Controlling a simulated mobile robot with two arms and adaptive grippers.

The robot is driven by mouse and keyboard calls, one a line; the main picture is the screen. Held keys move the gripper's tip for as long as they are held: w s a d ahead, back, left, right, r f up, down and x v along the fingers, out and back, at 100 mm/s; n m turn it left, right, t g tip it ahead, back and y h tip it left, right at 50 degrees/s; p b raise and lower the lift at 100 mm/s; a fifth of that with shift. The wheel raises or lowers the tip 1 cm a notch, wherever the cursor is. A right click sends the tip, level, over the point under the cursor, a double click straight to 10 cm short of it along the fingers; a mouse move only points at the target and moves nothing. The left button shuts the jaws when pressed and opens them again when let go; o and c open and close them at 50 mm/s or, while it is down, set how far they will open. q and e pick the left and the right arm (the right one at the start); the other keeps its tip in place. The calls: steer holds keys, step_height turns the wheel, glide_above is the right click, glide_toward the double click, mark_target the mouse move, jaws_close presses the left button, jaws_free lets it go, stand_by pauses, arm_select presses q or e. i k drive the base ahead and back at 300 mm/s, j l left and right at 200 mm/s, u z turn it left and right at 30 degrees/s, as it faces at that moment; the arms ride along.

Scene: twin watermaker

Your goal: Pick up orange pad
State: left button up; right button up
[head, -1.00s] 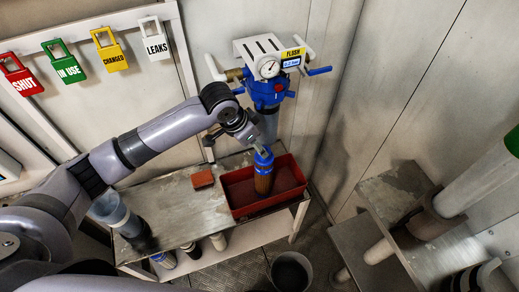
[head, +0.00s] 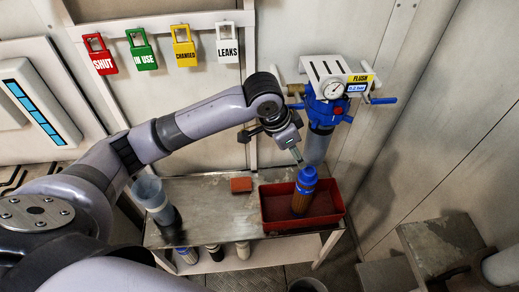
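The orange pad (head: 241,185) is a small flat block lying on the grey metal bench (head: 205,205), just left of the red tray. My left gripper (head: 298,157) is to the right of the pad and above it, pointing down over a blue-capped filter cartridge (head: 303,190). A small gap shows between the fingertips and the cap. The fingers are seen edge-on, so their opening is unclear. My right gripper is not in view.
The cartridge stands upright in the red tray (head: 335,214). A blue filter housing with a gauge (head: 325,98) is on the wall behind. A clear jug (head: 152,198) stands at the bench's left. The bench between jug and pad is clear.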

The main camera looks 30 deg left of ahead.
mark_target(241, 184)
steer(key=u, duration=1.05)
